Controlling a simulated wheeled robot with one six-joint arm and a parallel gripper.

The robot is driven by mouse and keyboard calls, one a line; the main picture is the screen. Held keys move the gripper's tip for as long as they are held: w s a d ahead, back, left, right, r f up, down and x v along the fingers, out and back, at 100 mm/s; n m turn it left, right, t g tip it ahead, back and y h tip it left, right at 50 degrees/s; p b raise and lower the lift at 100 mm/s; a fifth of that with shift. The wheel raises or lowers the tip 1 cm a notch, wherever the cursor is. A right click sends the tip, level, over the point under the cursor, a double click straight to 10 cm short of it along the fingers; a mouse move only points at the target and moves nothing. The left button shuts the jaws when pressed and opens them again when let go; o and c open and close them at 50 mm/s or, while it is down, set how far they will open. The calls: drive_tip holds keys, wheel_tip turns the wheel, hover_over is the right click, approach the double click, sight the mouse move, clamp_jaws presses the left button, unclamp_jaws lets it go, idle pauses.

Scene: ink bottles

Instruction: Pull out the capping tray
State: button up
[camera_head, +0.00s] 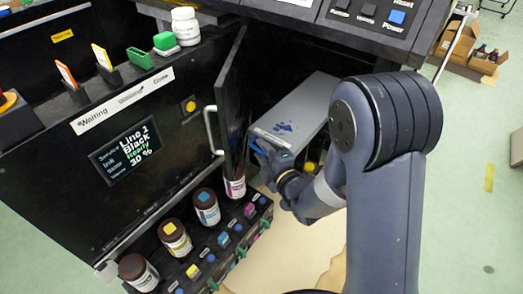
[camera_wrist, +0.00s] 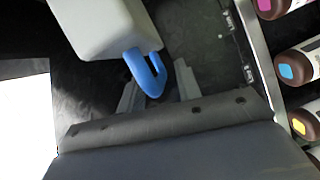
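The capping tray (camera_head: 306,103) is a pale grey box with dark blue stains, inside the open bay of the black machine. Its front end is also at the top of the wrist view (camera_wrist: 95,25), where a blue loop handle (camera_wrist: 150,74) sticks out of it. My gripper (camera_head: 269,155) is at the tray's front end in the head view. In the wrist view its grey fingers (camera_wrist: 158,82) are spread apart, with the handle's end at the gap between them. I see no clear contact. The arm hides part of the bay and the tray's right side.
A black door (camera_head: 230,95) stands open left of the tray. A rack of ink bottles (camera_head: 207,206) with coloured caps and blocks lies in front of the machine, left of my gripper. A tan mat (camera_head: 285,250) lies below. Cardboard boxes (camera_head: 485,62) stand at the far right.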

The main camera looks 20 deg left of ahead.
drive_tip(key=shift+w+a, duration=0.25)
drive_tip(key=shift+c, duration=0.5)
clamp_jaws()
